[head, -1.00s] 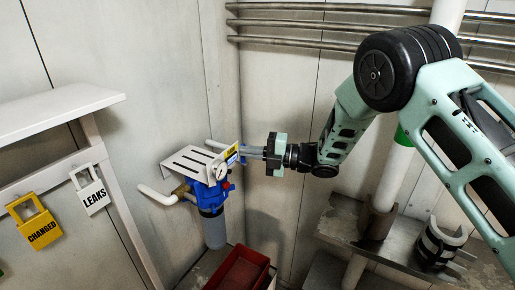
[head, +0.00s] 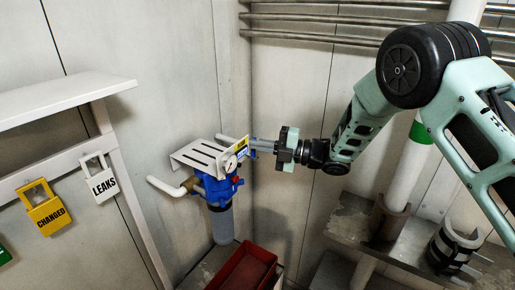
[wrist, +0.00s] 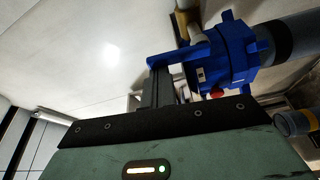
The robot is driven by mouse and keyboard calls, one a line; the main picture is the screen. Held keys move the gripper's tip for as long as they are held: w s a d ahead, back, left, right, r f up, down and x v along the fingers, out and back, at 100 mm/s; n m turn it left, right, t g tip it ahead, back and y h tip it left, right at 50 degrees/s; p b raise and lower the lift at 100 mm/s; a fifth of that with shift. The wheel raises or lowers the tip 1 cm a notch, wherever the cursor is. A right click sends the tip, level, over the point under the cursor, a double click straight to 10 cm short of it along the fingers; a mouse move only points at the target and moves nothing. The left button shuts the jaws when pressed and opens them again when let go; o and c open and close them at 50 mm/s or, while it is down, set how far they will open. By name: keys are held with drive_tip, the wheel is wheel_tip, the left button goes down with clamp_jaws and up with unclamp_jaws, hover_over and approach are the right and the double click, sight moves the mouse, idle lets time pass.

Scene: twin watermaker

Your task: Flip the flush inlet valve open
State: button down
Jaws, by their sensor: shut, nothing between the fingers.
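A blue filter head (head: 216,188) with a clear grey bowl hangs at the wall corner in the head view. It also shows upper right in the wrist view (wrist: 232,55). In the wrist view my dark fingers (wrist: 162,84) are shut and empty, close to a blue lever-like arm (wrist: 168,60). I cannot tell whether they touch it, or its open or closed position.
A slotted white bracket (head: 200,155) covers the filter top. A white pipe (head: 165,187) runs left of it. A red bin (head: 243,268) stands below. Yellow and white tags (head: 46,213) hang from the left shelf (head: 60,97). Metal pipes (head: 330,27) cross the back wall.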

drive_tip(key=w+d+f+m+t+b, duration=0.1)
drive_tip(key=m+t+b, duration=0.1)
drive_tip(key=m+b, duration=0.2)
drive_tip(key=w+m+t+y+b, duration=0.1)
drive_tip(key=w+m+t+b, duration=0.1)
drive_tip(key=m+b, duration=0.3)
drive_tip(key=w+d+f+m+t+b, duration=0.1)
drive_tip(key=m+b, duration=0.4)
drive_tip(key=m, duration=0.2)
drive_tip(key=shift+w+d+f+m+t, duration=0.25)
drive_tip(key=shift+d+f+m+t, duration=0.05)
drive_tip(key=shift+d+t, duration=0.1)
drive_tip(key=shift+f, duration=0.1)
